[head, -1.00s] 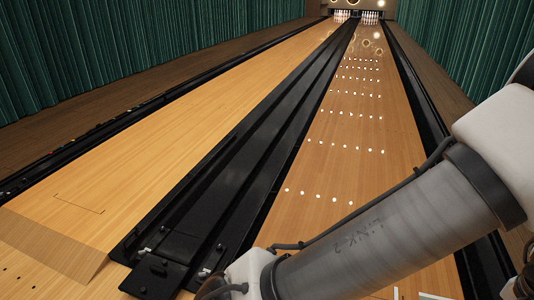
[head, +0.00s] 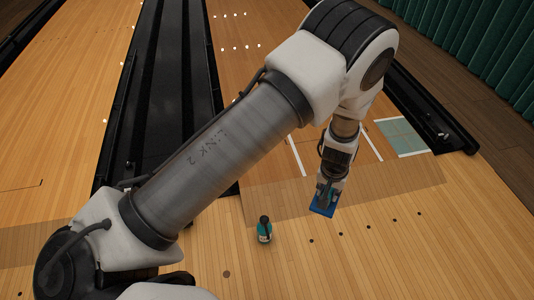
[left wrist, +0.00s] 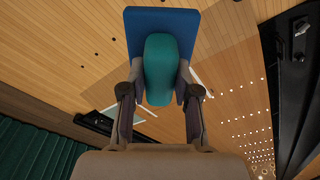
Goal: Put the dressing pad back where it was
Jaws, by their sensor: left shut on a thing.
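My left gripper (head: 328,187) is shut on the dressing pad, a flat blue piece (head: 322,207) held at the right of centre in the head view. In the left wrist view, the dressing pad (left wrist: 130,28) fills the space ahead of my left gripper (left wrist: 159,92). A rounded teal part (left wrist: 160,70) of it lies between the fingers. I cannot tell how high the pad is above the floor. My right gripper is not in view.
A small teal bottle with a dark cap (head: 265,232) stands on the wooden floor, left of the pad. A pale teal rectangle with white edges (head: 403,137) lies at the right, beside a black gutter (head: 440,130). The floor at lower right is clear.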

